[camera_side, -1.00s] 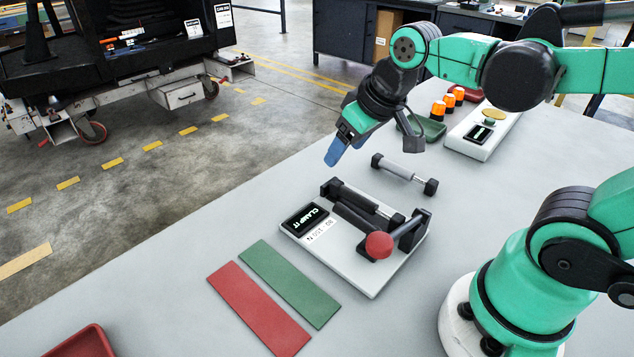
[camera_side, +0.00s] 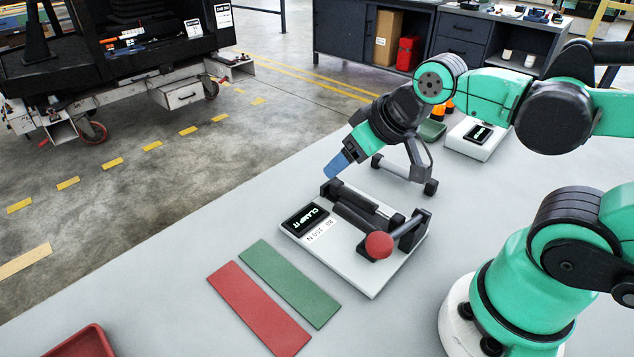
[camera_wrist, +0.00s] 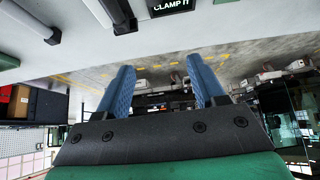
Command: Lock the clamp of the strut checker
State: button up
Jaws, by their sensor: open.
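The strut checker (camera_side: 372,281) is a white plate on the grey table. Its small display (camera_side: 305,217) reads "CLAMP IT". A dark strut (camera_side: 357,212) lies in the checker between black end blocks. The clamp is a dark lever with a red ball knob (camera_side: 379,245) at the front right of the checker. My gripper (camera_side: 338,165) is above and behind the checker's far end block, apart from it and the knob. In the wrist view its two blue fingers (camera_wrist: 163,88) are spread with nothing between them.
A second strut (camera_side: 405,170) lies behind the checker, partly hidden by my gripper. A red mat (camera_side: 258,308) and a green mat (camera_side: 289,283) lie at the front left. A red tray (camera_side: 80,345) is at the near edge. A white device (camera_side: 474,140) stands at the back.

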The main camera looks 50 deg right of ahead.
jog(key=c, duration=0.4)
jog(key=shift+a+n, duration=0.2)
jog(key=shift+n, duration=0.2)
jog(key=c, duration=0.3)
jog(key=a+n+g, duration=0.1)
jog(key=n, duration=0.1)
jog(key=a+n+g, duration=0.1)
jog(key=n, duration=0.1)
jog(key=a+r+n+g, duration=0.1)
jog(key=n, duration=0.1)
jog(key=shift+w+a, duration=0.15)
jog(key=shift+a, duration=0.1)
grip_shut()
jog(key=a+r+n+g+h, duration=0.1)
jog(key=a+n+g+h, duration=0.2)
jog(key=a+n, duration=0.3)
jog(key=shift+s+r+n+g, duration=0.2)
jog(key=shift+n+g, duration=0.4)
jog(key=shift+n, duration=2.1)
